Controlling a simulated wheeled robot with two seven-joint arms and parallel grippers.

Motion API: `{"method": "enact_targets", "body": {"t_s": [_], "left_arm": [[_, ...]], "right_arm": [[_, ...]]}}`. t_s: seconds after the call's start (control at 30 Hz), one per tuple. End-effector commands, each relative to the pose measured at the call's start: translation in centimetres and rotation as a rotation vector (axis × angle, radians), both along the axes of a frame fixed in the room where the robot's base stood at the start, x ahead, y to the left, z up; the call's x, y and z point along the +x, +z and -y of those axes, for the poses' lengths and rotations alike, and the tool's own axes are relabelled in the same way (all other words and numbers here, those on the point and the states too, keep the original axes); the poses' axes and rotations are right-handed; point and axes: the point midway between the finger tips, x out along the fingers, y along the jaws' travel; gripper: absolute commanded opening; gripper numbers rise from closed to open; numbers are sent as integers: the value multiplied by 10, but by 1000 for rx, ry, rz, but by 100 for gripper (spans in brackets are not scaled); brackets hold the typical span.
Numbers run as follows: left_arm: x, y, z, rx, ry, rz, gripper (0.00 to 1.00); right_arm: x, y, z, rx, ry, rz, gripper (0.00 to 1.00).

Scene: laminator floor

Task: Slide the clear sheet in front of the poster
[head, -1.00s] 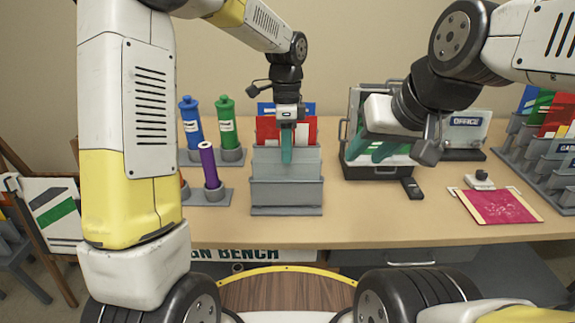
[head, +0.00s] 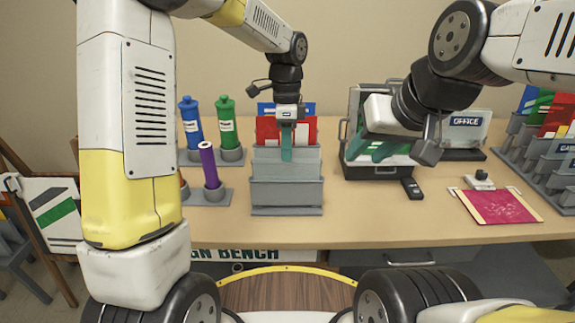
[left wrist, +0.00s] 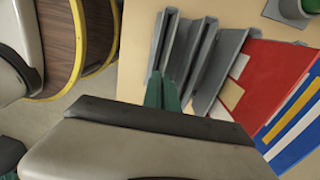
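The grey tiered rack (head: 287,196) stands at the middle of the bench with red (head: 268,128) and blue cards in its rear slots. My left gripper (head: 287,150) points down at the rack in front of the red card; in the left wrist view its two teal fingers (left wrist: 162,93) lie close together beside the grey slot walls. I cannot make out a clear sheet between them. The poster frame (head: 357,104), grey with dark edges, stands to the right, partly hidden by my right arm. My right gripper (head: 385,150) is in front of it; whether it holds anything is unclear.
Blue (head: 191,124), green (head: 227,122) and purple (head: 210,165) tubes stand in holders to the left. An OFFICE sign (head: 467,128), a small black device (head: 411,188) and a pink sheet (head: 501,206) are to the right. More card racks fill the far right edge.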

Motion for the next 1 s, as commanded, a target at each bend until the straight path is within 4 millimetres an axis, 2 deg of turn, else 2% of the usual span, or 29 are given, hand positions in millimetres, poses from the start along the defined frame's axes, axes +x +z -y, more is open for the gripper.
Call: {"method": "enact_targets", "body": {"t_s": [0.17,1.0], "left_arm": [[1,4,0,-1,0,2,0],[9,79,0,-1,0,2,0]], "right_arm": [[0,0,0,0,0,0,36],[0,0,0,0,0,0,36]]}}
